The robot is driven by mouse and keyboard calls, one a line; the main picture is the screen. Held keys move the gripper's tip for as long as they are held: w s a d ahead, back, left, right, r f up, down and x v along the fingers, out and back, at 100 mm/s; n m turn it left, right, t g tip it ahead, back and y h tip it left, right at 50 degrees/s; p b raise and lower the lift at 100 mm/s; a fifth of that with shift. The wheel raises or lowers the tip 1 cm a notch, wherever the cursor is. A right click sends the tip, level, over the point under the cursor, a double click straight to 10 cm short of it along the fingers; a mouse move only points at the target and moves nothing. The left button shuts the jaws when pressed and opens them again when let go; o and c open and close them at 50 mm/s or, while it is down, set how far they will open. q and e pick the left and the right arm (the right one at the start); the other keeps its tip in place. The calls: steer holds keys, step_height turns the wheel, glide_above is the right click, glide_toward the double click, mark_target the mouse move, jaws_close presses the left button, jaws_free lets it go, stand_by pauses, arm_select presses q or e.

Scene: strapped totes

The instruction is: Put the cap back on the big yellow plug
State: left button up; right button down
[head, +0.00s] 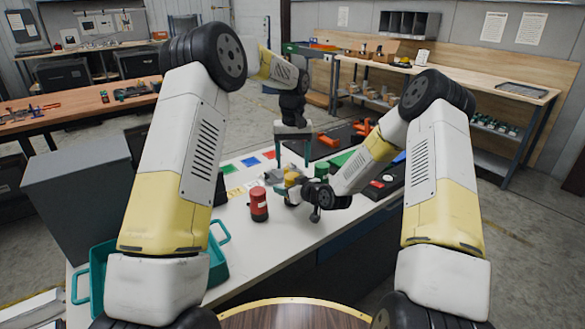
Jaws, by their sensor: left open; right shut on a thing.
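The yellow plug (291,178) shows as a small yellow shape near the middle of the white table. It is partly covered by my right gripper. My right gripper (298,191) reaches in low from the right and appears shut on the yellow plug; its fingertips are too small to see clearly. My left gripper (292,160) points down above the yellow plug, with its two fingers apart and nothing seen between them. I cannot make out a separate yellow cap.
A red plug (258,204) stands left of the yellow one, and a green plug (321,170) stands behind my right wrist. A grey object (274,174) lies close by. Coloured squares (250,161) mark the table's back. A teal tote (221,262) is at the left front.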

mark_target(292, 176)
arm_select(q)
steer(key=shift+c, duration=0.3)
steer(key=n, duration=0.2)
steer(key=shift+r+n, duration=0.1)
steer(key=shift+n, duration=0.2)
steer(key=n, duration=0.1)
steer(key=r+n, duration=0.1)
steer(key=n, duration=0.1)
steer(key=shift+d, duration=0.1)
steer(key=n, duration=0.1)
steer(key=r+n, duration=0.1)
steer(key=n, duration=0.1)
steer(key=r+n, duration=0.1)
steer(key=n, duration=0.1)
steer(key=shift+w+a, duration=0.1)
steer(key=shift+a, duration=0.1)
steer(key=shift+f, duration=0.15)
steer(key=shift+f, duration=3.95)
